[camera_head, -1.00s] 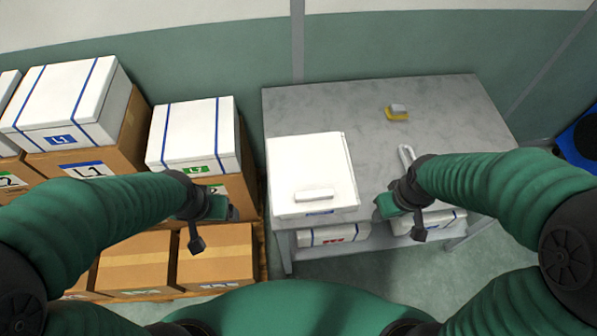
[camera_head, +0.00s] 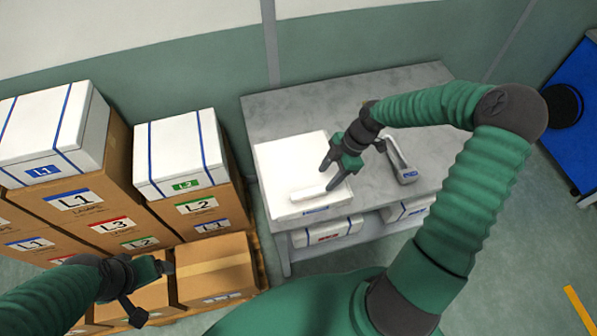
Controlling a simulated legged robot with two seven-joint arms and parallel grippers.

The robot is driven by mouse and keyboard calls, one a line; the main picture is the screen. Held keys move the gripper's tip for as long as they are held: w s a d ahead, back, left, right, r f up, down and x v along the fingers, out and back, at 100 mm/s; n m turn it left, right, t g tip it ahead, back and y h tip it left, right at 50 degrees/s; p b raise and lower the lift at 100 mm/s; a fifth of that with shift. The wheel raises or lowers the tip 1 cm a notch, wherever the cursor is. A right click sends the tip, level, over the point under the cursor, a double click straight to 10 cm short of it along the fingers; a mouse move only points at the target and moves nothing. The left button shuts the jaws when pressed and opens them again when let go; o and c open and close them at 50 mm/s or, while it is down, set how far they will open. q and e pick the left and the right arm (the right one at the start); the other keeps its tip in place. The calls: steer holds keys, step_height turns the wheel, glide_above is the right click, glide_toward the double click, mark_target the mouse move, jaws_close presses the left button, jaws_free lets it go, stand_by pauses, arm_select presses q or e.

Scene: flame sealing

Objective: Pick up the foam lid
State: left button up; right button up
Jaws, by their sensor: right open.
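The white foam lid (camera_head: 285,160) lies on top of a white foam box at the left front of the grey table. A raised white bar handle (camera_head: 307,193) sits near the lid's front edge. My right gripper (camera_head: 331,175) is open, pointing down and left just over the lid beside the right end of the handle. I cannot tell whether its fingers touch the lid. My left gripper (camera_head: 152,292) is open and empty, above the brown cartons at the lower left, far from the lid.
A grey-white handheld device (camera_head: 400,162) lies on the grey table (camera_head: 290,112), right of my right gripper. White boxes (camera_head: 328,231) sit on the shelf below. Labelled cartons and foam boxes (camera_head: 182,152) are stacked at left. A blue surface (camera_head: 570,110) stands at far right.

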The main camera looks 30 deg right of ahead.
mark_target(311, 191)
steer(key=a+f, duration=0.2)
steer(key=f, duration=0.1)
steer(key=w+a+f+p, duration=0.1)
steer(key=a+f, duration=0.2)
steer(key=shift+w+a+f, duration=0.1)
steer(key=shift+w+f, duration=0.1)
steer(key=shift+f, duration=0.4)
steer(key=shift+w+d+f, duration=0.15)
steer(key=shift+d, duration=0.25)
steer(key=c, duration=0.4)
steer(key=shift+a, duration=0.35)
jaws_close()
